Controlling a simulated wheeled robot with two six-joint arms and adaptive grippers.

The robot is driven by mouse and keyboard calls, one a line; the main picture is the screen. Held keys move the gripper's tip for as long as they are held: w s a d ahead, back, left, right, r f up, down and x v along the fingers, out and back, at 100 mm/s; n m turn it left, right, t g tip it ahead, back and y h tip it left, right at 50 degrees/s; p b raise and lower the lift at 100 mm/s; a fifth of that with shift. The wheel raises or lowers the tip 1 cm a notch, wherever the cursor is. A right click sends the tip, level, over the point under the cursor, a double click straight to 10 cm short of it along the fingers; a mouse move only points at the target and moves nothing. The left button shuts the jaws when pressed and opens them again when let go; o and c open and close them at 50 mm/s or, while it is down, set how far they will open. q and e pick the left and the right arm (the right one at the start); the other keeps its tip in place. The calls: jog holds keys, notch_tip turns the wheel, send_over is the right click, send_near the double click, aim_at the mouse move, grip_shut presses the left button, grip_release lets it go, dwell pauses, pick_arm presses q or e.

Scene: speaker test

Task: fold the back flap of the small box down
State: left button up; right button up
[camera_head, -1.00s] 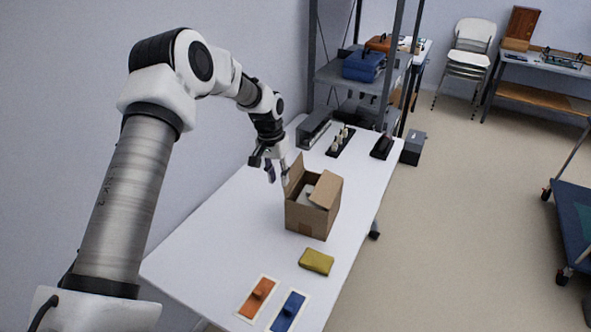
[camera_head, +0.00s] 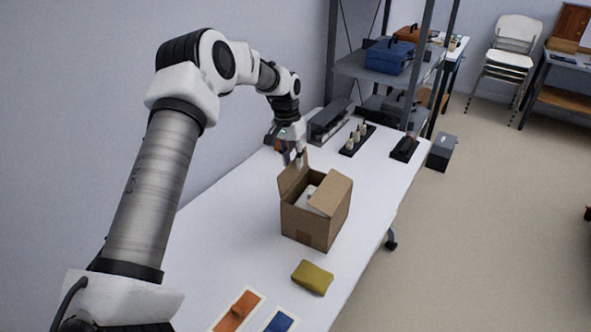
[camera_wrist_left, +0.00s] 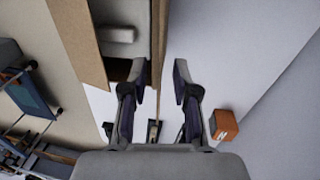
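The small brown cardboard box (camera_head: 312,222) stands open on the white table. One flap (camera_head: 292,181) stands upright on its far left side, just under my left gripper (camera_head: 293,160). Another flap (camera_head: 333,194) slants over the right part of the opening. Something white (camera_head: 309,196) lies inside; it also shows in the left wrist view (camera_wrist_left: 115,35). In that view my left gripper (camera_wrist_left: 158,72) is open, with the upright flap (camera_wrist_left: 159,40) edge-on between its fingers and gaps on both sides. My right gripper is not in view.
A yellow pouch (camera_head: 312,277) lies in front of the box, with an orange panel (camera_head: 237,311) and a blue panel (camera_head: 279,322) nearer. Dark racks (camera_head: 357,140) stand at the table's back. An orange block (camera_wrist_left: 224,125) shows in the left wrist view.

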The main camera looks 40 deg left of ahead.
aim_at(293, 161)
pick_arm(q)
jog(key=shift+s+d+f, duration=0.1)
jog(key=shift+d+f, duration=0.05)
jog(key=shift+f, duration=0.5)
jog(key=shift+s+d+f, duration=0.1)
jog(key=shift+f, duration=0.5)
jog(key=shift+w+f, duration=0.2)
jog(key=shift+f, duration=0.35)
jog(key=shift+s, duration=0.1)
grip_shut()
jog(key=shift+r, duration=0.1)
